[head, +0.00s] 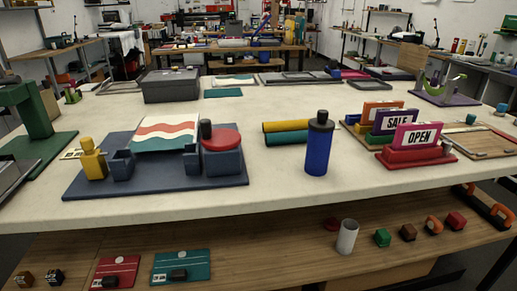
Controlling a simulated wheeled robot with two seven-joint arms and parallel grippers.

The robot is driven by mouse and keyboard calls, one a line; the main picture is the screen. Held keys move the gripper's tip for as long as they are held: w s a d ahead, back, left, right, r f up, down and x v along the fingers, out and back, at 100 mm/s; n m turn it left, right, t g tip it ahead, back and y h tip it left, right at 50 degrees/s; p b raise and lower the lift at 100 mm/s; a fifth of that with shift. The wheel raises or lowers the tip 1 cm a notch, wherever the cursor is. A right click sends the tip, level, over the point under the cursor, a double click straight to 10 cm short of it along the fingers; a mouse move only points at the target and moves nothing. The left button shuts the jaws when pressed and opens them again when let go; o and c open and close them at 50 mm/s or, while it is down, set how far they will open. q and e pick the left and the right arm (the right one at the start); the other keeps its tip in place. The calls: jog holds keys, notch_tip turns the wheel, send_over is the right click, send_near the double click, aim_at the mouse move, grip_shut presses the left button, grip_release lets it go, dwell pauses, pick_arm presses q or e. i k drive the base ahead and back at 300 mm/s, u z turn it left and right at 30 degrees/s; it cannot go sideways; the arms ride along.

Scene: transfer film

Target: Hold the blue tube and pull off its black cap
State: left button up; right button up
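The blue tube (317,153) stands upright on the white table, right of the middle in the head view and close to the front edge. Its black cap (321,120) sits on top of the tube, with a narrower black top part. The yellow roll behind it is partly hidden by the tube. Neither of my grippers shows in the head view.
A yellow roll (287,126) and a teal roll (285,138) lie just left of the tube. A dark blue stand (120,190) with small bins is further left. Sign blocks on a red base (414,156) stand to the right. Bare table (290,190) lies in front.

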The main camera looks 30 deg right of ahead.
aim_at(319, 144)
jog(key=u, duration=2)
jog(key=k, duration=1.65)
jog(key=z, duration=1.8)
